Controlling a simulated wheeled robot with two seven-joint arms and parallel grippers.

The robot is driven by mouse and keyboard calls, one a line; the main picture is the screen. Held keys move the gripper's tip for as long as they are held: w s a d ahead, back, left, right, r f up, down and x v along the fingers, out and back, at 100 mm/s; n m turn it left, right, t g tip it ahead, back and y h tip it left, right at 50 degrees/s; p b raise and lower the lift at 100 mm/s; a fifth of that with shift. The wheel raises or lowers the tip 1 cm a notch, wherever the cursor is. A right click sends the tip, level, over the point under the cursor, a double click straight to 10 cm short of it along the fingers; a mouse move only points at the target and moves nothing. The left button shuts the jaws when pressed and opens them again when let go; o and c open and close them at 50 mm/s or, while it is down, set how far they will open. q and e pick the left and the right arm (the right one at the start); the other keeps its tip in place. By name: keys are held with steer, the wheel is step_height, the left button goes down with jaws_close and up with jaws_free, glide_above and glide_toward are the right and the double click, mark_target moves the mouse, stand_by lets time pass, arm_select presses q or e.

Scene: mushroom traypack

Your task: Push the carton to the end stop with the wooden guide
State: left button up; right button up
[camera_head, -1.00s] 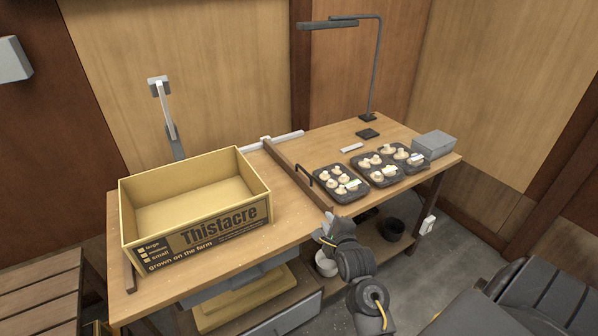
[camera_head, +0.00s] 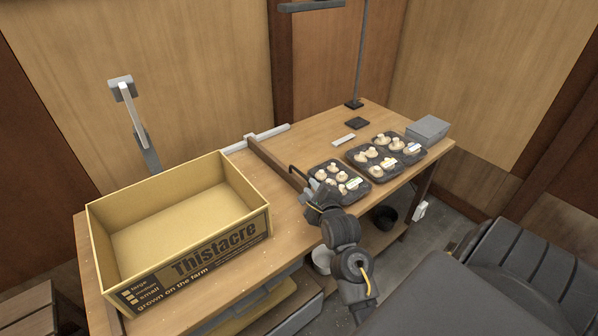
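The open, empty yellow carton (camera_head: 200,262) stands upright on the left part of the wooden bench, its printed side facing me. The wooden guide (camera_head: 268,158) is a long brown bar lying across the bench, right of the carton with bare bench between them. A dark bent handle (camera_head: 297,171) stands near the guide's near end. My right gripper (camera_head: 310,197) is at the guide's near end, just in front of the handle; its fingers are too small and dark to show whether they are open. I cannot make out the end stop. My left gripper is out of view.
Dark trays of mushrooms (camera_head: 338,179) sit right of the guide, with a grey box (camera_head: 427,129) beyond. A pale rail (camera_head: 257,137) runs along the back edge at the guide's far end. A lamp post (camera_head: 358,60) and a grey stand (camera_head: 139,132) rise behind.

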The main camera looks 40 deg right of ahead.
mark_target(301, 175)
steer(key=x, duration=0.8)
steer(key=shift+w+f, duration=0.1)
steer(key=shift+w, duration=0.35)
steer(key=shift+x, duration=0.8)
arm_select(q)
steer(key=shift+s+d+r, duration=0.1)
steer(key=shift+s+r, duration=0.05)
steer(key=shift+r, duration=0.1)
arm_select(e)
jaws_close()
